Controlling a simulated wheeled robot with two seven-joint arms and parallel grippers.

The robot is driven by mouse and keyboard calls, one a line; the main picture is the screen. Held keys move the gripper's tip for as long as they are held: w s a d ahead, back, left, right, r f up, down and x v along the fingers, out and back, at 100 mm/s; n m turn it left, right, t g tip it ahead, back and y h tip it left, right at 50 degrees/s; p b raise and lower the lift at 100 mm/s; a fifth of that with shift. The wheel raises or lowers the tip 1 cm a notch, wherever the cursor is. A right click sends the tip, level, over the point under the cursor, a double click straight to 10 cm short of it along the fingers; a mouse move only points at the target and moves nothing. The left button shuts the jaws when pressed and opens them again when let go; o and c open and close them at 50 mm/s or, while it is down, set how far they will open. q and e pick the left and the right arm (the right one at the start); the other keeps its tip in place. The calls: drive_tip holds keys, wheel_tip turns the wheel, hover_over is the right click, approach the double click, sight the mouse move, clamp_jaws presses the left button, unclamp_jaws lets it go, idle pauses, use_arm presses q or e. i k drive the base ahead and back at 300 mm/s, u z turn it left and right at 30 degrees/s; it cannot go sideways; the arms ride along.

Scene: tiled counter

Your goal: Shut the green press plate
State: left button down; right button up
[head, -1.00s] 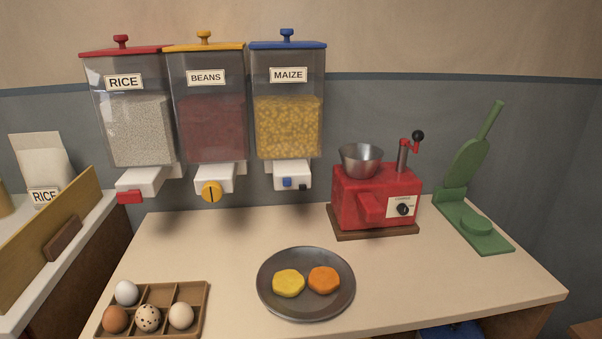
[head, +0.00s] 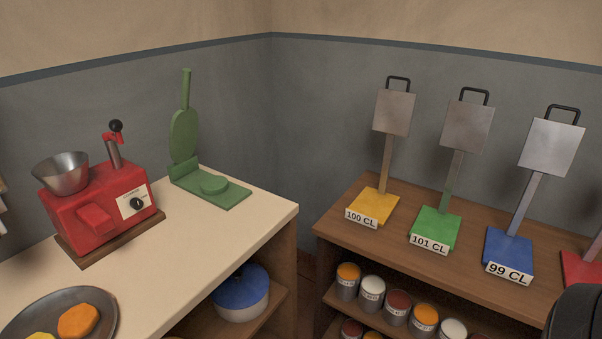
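The green press (head: 212,185) stands at the back right corner of the cream counter, near the wall corner. Its top plate (head: 184,136) is swung up and open, with the handle (head: 186,88) pointing upward. Neither gripper can be made out in the head view. A dark rounded shape at the lower right edge may be part of my own body.
A red grinder (head: 98,208) with a metal bowl stands left of the press. A dark plate (head: 104,300) with yellow and orange patties lies in front. A wooden shelf (head: 345,227) at right holds several upright paddles on coloured bases, with cans below. A blue-lidded pot (head: 240,292) sits under the counter.

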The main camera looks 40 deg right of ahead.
sight(183, 125)
drive_tip(key=z, duration=0.55)
drive_tip(key=k, duration=1.05)
drive_tip(key=z, duration=0.9)
drive_tip(key=i, duration=1.45)
drive_tip(key=u, duration=0.8)
drive_tip(key=i, duration=0.4)
drive_tip(key=u, duration=0.2)
